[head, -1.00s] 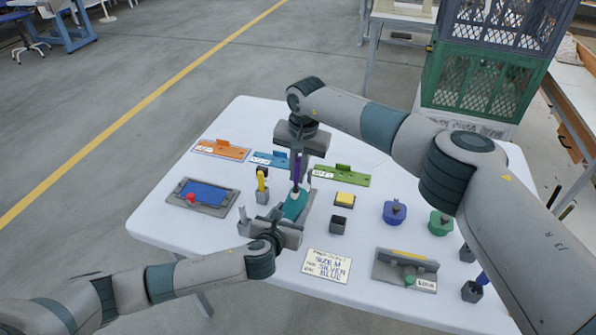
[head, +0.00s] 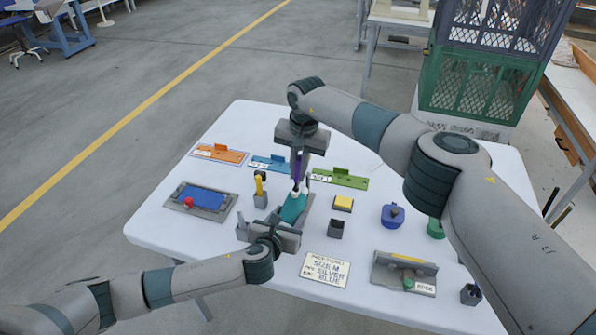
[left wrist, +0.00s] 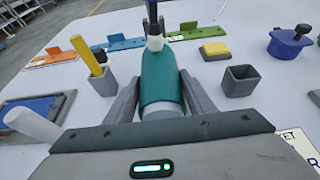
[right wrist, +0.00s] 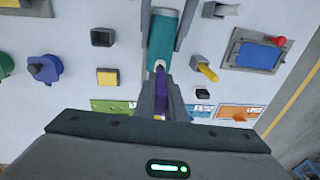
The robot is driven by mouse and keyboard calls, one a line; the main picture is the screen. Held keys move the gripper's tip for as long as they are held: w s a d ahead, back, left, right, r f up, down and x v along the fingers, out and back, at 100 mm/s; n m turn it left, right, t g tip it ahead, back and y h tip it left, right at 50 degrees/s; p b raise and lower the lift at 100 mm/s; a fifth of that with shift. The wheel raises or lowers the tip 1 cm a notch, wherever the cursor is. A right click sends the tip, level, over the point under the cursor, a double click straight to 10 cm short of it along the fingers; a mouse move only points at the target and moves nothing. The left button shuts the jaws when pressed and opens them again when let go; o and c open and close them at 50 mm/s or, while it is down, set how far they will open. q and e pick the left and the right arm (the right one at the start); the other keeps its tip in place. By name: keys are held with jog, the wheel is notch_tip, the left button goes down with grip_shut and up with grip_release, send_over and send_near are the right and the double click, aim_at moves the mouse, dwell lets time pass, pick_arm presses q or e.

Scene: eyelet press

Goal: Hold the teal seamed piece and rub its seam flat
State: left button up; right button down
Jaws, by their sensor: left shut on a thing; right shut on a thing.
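My right gripper (head: 297,178) points down from above, shut on a purple-handled tool (right wrist: 160,103) with a white tip. The tip (right wrist: 159,66) meets the far end of the teal piece (right wrist: 164,35); whether it presses cannot be told. The seam itself is not clear.
Orange (head: 220,153), blue (head: 270,162) and green (head: 340,178) plates lie at the back. A blue pad tray (head: 200,198) is left. A yellow block (head: 343,203), dark cup (head: 336,228), blue pot (head: 392,215) and order card (head: 325,269) are right.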

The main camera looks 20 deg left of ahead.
jog(key=shift+r, duration=3.5)
pick_arm(q)
jog(key=o, duration=0.9)
jog(key=shift+s, duration=0.1)
jog(key=v, duration=1.1)
jog(key=shift+s+r, duration=0.25)
jog(key=shift+s, duration=0.1)
